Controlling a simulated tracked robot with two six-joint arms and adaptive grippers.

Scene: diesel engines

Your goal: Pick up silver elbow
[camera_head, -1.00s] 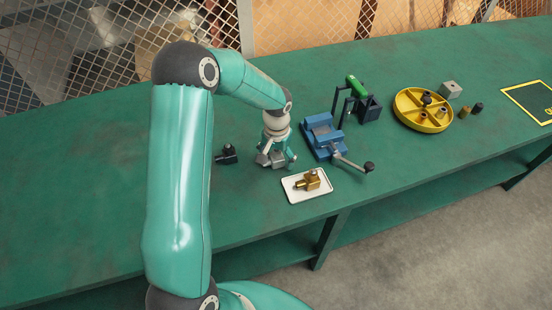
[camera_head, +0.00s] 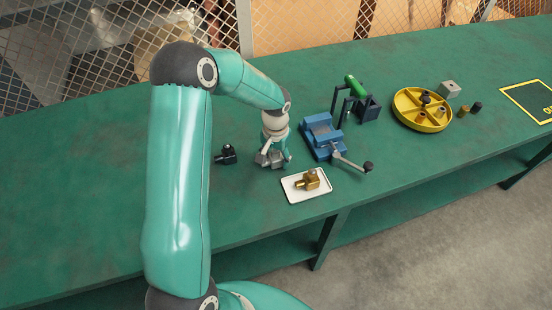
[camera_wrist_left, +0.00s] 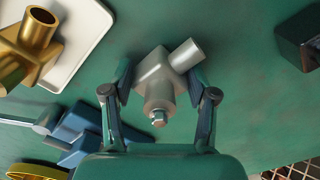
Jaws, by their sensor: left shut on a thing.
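The silver elbow (camera_wrist_left: 158,82) is a grey block with a round pipe stub and a bolt-ended stub. In the left wrist view it sits between the two fingers of my left gripper (camera_wrist_left: 160,88), which is shut on it. In the head view the silver elbow (camera_head: 270,158) shows low at the bench top under my left gripper (camera_head: 274,157), partly hidden by the fingers. I cannot tell whether it touches the bench. My right gripper is not in view.
A white tray (camera_head: 291,196) with a brass elbow (camera_head: 307,181) lies just in front. A black elbow (camera_head: 227,154) is to the left. A blue vise (camera_head: 322,136), a green-handled tool (camera_head: 356,86) and a yellow round tray (camera_head: 408,116) stand to the right. The bench's left is clear.

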